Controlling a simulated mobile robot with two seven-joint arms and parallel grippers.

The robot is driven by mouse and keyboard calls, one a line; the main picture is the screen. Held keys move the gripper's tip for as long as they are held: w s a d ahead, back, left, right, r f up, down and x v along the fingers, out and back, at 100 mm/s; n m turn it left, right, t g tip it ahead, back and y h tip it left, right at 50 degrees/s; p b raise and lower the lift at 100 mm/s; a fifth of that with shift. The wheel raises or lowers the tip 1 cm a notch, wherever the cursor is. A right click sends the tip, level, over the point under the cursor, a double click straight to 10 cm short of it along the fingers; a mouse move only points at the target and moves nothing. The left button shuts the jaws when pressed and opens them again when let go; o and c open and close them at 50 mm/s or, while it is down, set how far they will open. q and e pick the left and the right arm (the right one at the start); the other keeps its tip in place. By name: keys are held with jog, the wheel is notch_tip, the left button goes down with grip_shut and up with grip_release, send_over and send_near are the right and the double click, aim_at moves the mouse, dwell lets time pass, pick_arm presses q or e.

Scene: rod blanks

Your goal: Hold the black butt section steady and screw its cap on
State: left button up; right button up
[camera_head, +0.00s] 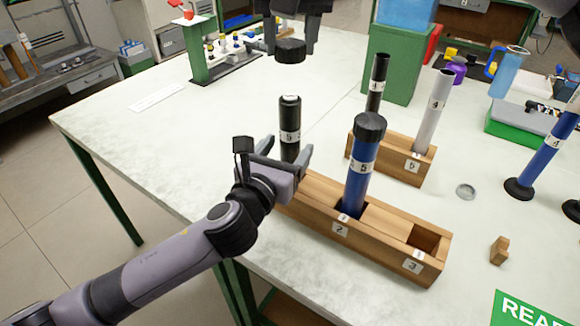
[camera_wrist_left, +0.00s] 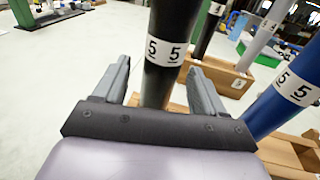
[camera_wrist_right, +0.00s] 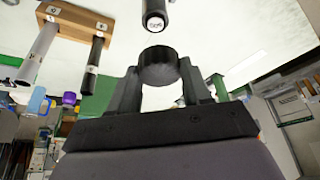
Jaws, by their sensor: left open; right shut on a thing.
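The black butt section (camera_head: 290,117), labelled 5, stands upright in the left end of the front wooden rack (camera_head: 393,252). My left gripper (camera_head: 286,160) is open with its fingers on either side of the black section; the left wrist view shows the section (camera_wrist_left: 168,75) between the fingers with gaps. My right gripper (camera_wrist_right: 163,85) is shut on the black cap (camera_wrist_right: 158,66). In the head view the cap (camera_head: 290,51) hangs above the section, clearly apart from it. In the right wrist view the section's top end (camera_wrist_right: 154,20) lies beyond the cap.
A blue section (camera_head: 358,175) with a black cap stands in the rack's middle slot; the right slot is empty. A second rack (camera_head: 410,165) behind holds a black and a white tube. A small ring (camera_head: 465,191) and wooden block (camera_head: 499,250) lie right.

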pick_arm(q)
jog(key=shift+x, duration=1.95)
grip_shut()
pick_arm(e)
jog(key=shift+f, duration=2.5)
